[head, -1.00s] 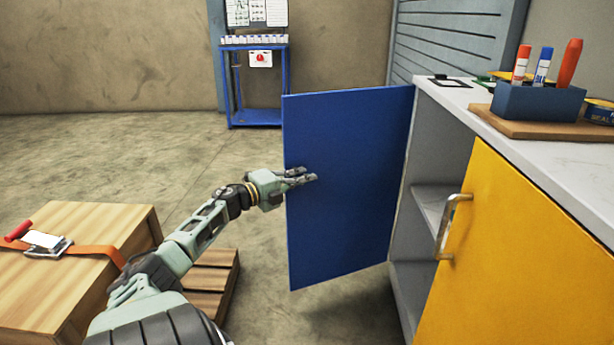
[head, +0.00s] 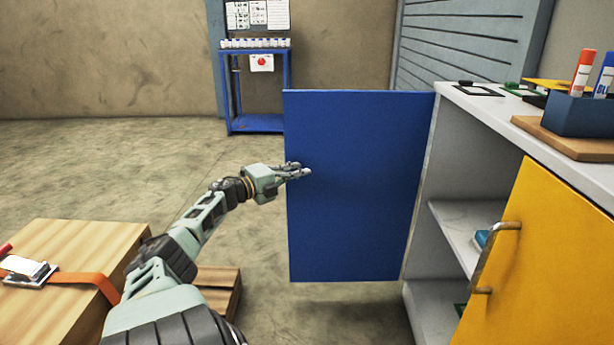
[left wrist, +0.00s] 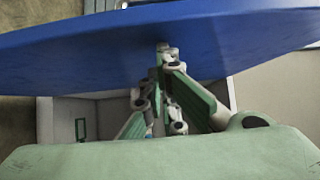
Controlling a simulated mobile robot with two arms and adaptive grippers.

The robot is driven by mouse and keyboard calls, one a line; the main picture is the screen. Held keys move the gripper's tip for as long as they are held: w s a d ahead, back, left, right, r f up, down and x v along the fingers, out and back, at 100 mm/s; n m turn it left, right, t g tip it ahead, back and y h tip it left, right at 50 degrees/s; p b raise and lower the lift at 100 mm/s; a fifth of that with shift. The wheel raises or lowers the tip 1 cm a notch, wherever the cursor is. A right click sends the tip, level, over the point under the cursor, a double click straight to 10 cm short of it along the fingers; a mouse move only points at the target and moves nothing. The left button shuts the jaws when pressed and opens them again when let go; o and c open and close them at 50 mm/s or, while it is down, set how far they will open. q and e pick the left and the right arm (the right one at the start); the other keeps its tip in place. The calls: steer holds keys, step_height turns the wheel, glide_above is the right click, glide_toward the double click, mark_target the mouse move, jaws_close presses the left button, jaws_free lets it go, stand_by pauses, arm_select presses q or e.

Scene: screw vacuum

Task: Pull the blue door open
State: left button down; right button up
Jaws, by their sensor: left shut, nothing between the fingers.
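The blue door (head: 355,200) stands wide open, swung out from the left side of the cabinet, with its inner face toward me. My left gripper (head: 303,171) is shut and empty. In the head view it overlaps the door's free left edge, in front of the inner face. In the left wrist view the fingers (left wrist: 165,65) reach up to the blue door (left wrist: 180,35), which spans the top; I cannot tell whether they touch it. No handle of the blue door is in sight. My right gripper is not in view.
The cabinet's shelf (head: 447,222) is exposed, with a small blue item partly behind the yellow door (head: 530,265) with its metal handle. A wooden crate (head: 75,270) with an orange strap stands at lower left. Clear floor lies behind the arm.

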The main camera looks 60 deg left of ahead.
arm_select(q)
steer(key=shift+w+a+r, duration=0.1)
steer(key=shift+w+a, duration=0.05)
steer(key=shift+a, duration=0.25)
steer(key=s, duration=1.2)
steer(key=shift+d, duration=0.45)
steer(key=shift+s, duration=0.1)
